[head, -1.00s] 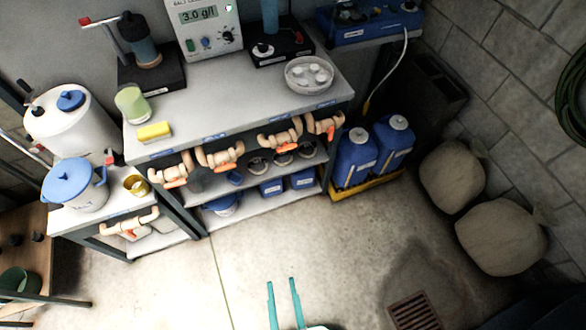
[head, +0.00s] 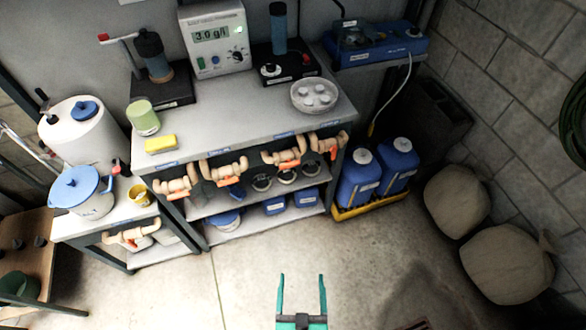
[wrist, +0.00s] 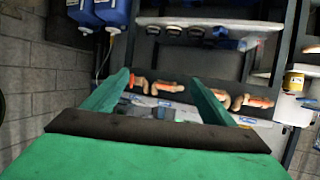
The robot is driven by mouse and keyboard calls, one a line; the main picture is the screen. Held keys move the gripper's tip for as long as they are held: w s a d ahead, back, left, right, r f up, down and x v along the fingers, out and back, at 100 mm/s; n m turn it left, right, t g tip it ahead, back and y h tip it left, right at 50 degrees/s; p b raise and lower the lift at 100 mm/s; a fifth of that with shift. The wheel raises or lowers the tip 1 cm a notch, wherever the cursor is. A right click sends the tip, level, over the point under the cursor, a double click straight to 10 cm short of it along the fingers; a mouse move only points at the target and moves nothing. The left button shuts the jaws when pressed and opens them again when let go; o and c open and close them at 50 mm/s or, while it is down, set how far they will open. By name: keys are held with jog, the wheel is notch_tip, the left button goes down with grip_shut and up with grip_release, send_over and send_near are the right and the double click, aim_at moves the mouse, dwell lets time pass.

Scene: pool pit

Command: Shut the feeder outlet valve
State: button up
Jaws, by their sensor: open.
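Several beige pipe valves with orange handles stick out along the bench's front edge in the head view: a left one (head: 178,186), a second (head: 224,170), a third (head: 285,152) and a right one (head: 327,144). Another valve (head: 131,234) is on the low stand under the blue-lidded pot (head: 82,190). The labels are too small to read, so I cannot tell which is the feeder outlet valve. My gripper (head: 302,277) is open and empty, in front of the bench and apart from every valve. In the wrist view my gripper (wrist: 160,78) points toward the valve row.
The bench top (head: 230,110) carries a meter (head: 215,40), a dish (head: 315,96) and a yellow sponge (head: 160,144). Blue canisters (head: 358,178) stand in a yellow tray right of the bench. Sacks (head: 508,262) lie by the right wall. The floor before the bench is clear.

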jog(key=f+x, duration=0.1)
jog(key=x, duration=0.6)
jog(key=n+t+y, duration=0.3)
jog(key=n+y, duration=0.1)
jog(key=y, duration=0.2)
send_near(291, 166)
jog(key=x, duration=0.8)
jog(key=shift+w+a, duration=0.2)
jog(key=shift+w, duration=0.15)
jog(key=shift+c, duration=0.3)
jog(key=c, duration=1)
